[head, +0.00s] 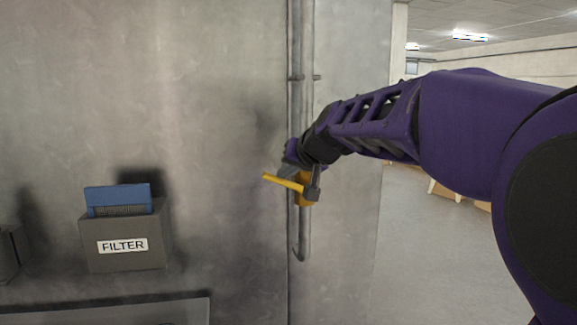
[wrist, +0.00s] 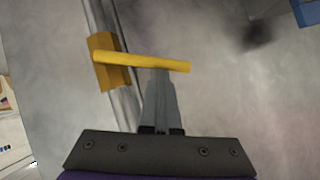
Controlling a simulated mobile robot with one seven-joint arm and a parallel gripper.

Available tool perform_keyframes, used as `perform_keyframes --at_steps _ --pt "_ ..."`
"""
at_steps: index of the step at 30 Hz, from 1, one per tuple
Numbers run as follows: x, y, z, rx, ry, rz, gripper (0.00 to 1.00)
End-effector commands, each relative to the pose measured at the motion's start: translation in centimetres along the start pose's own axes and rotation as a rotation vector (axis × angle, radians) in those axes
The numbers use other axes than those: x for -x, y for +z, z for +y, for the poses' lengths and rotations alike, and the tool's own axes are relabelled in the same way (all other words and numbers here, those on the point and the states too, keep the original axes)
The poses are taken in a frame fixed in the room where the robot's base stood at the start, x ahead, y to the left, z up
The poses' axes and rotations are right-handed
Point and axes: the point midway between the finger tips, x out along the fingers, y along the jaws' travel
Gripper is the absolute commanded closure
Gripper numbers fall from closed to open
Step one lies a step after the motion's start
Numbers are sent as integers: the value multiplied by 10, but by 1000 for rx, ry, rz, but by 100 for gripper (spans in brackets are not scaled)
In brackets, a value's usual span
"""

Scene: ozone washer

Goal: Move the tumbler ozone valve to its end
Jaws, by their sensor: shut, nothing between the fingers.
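The valve has a yellow body (head: 305,190) on a vertical grey pipe and a yellow lever handle (head: 280,181) that points left and slightly up in the head view. In the wrist view the valve body (wrist: 108,62) is at upper left, and the handle (wrist: 150,62) reaches right across the picture. My gripper (wrist: 162,75) is shut, with its fingertips right at the handle's near side, at or very close to contact. The handle is not between the fingers. In the head view my gripper (head: 314,185) is beside the valve, partly covering its body.
A grey box labelled FILTER (head: 125,245) with a blue filter (head: 118,197) is on the wall at left. The grey pipe (head: 301,100) runs up the wall near its right edge. Open floor (head: 420,260) lies beyond that edge.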

Motion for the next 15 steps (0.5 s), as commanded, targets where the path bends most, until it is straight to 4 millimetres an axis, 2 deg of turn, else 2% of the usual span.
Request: perform_keyframes --at_steps 6,15 --pt "-10 15 -1 10 7 0 100" --pt "-18 27 -3 9 6 -1 100"
